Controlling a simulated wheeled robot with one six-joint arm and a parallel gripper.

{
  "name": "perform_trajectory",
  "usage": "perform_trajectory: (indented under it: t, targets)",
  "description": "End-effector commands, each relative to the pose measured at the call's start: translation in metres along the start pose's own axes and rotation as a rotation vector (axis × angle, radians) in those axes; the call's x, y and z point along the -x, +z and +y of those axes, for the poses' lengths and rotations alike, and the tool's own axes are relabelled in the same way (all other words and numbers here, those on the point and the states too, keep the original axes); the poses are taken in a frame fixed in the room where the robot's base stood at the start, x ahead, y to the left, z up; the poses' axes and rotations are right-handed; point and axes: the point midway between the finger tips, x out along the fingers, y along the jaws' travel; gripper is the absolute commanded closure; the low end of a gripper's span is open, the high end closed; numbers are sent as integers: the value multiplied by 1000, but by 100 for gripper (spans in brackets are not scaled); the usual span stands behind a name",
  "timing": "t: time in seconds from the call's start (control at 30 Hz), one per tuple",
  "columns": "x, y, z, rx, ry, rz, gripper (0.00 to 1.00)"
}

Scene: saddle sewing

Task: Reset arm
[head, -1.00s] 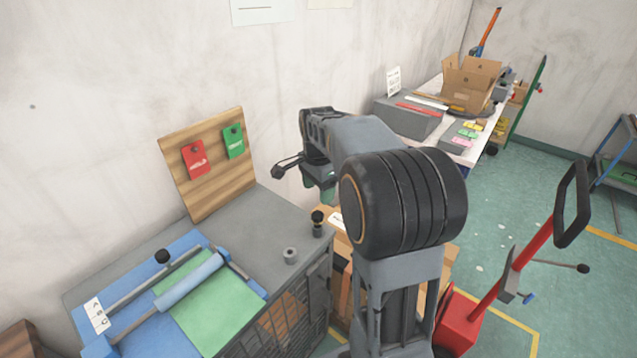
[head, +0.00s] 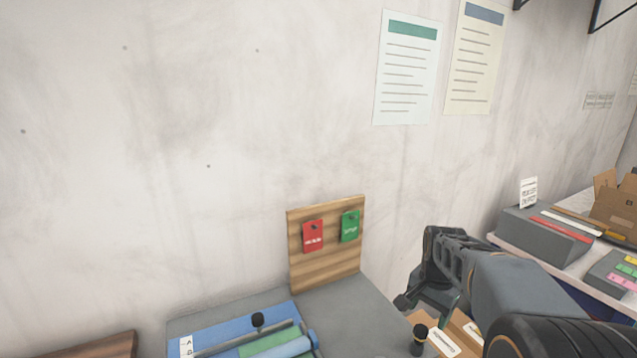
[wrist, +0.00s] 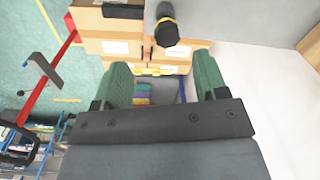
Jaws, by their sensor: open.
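My gripper (wrist: 162,66) shows in the wrist view with its two green fingers spread apart and nothing held between them. In the head view my arm (head: 525,300) comes in from the lower right, with its end near the right edge of the grey cabinet top (head: 350,306). The fingers are mostly hidden there. A black knob (head: 418,340) on a post shows just below the arm's end, and a black knob (wrist: 166,32) also appears beyond the fingers in the wrist view, apart from them.
A wooden board (head: 327,268) with a red tag (head: 313,237) and a green tag (head: 350,227) stands at the wall. A blue tray with a roller (head: 290,347) is at the bottom. Cardboard boxes (wrist: 110,22) stand beyond the fingers. A cluttered table (head: 560,262) is at right.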

Motion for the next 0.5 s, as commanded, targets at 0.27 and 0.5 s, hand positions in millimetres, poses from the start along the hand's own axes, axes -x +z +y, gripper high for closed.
perform_trajectory:
  t: [0.27,0.5]
  targets:
    - [-2,101,33,671,-72,148,34]
    - [-1,150,52,828,-116,244,34]
